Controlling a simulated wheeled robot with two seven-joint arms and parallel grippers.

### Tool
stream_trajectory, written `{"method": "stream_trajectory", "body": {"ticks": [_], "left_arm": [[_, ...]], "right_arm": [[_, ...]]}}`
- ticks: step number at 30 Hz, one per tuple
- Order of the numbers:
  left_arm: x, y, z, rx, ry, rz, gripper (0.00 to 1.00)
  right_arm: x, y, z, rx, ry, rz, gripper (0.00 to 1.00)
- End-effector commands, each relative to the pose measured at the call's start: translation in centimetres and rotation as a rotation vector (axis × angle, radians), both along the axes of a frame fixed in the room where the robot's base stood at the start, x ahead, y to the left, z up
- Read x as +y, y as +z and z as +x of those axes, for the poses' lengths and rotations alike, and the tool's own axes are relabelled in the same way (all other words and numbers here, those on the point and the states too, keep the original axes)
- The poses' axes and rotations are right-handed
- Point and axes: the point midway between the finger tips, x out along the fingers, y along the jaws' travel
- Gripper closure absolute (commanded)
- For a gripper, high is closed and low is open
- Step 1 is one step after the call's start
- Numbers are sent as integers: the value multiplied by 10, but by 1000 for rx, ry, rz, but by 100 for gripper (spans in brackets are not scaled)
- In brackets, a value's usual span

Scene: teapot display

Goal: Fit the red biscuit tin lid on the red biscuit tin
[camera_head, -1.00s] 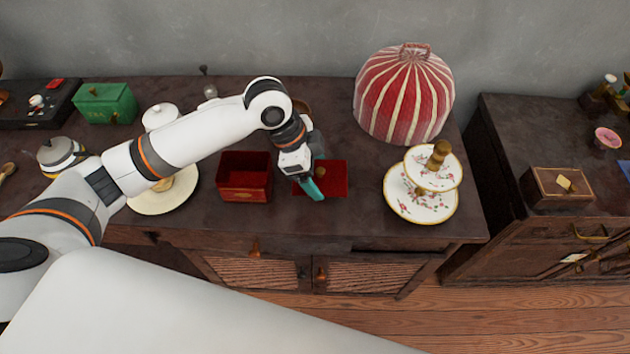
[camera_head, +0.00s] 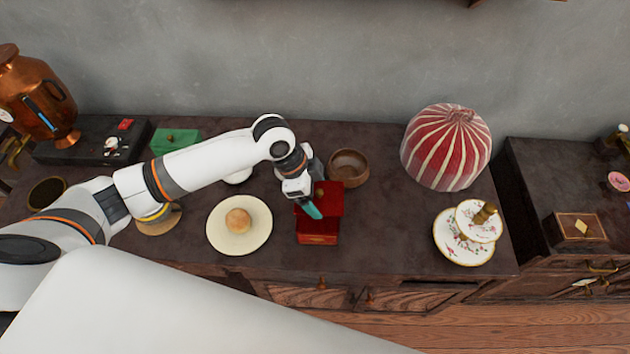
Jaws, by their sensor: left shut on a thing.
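The red biscuit tin (camera_head: 318,239) stands on the dark sideboard, with its front wall showing low in front of my left gripper. The red biscuit tin lid (camera_head: 332,196) is over the tin and covers its opening from this view. My left gripper (camera_head: 311,209) is shut on the lid, and its teal fingers hide part of the lid. I cannot tell whether the lid touches the tin's rim or hangs just above it. My right gripper is not in view.
A cream plate (camera_head: 214,237) with a bun (camera_head: 238,221) is left of the tin. A wooden bowl (camera_head: 348,166) stands behind it. A striped dome (camera_head: 447,148) and a tiered floral stand (camera_head: 463,250) are at right. The sideboard between tin and stand is clear.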

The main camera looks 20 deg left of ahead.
Motion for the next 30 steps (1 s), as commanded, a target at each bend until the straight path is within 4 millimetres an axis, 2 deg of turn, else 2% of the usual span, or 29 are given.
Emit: {"method": "stream_trajectory", "body": {"ticks": [2,8,25,30], "left_arm": [[0,2,-1,1,-1,0,45],[0,-6,-1,-1,-2,-1,45],[0,-54,-1,-2,-1,0,45],[0,-66,-1,-1,-1,-1,45]], "right_arm": [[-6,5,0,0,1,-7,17],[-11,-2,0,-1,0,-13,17],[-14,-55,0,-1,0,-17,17],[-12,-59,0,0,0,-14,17]]}}
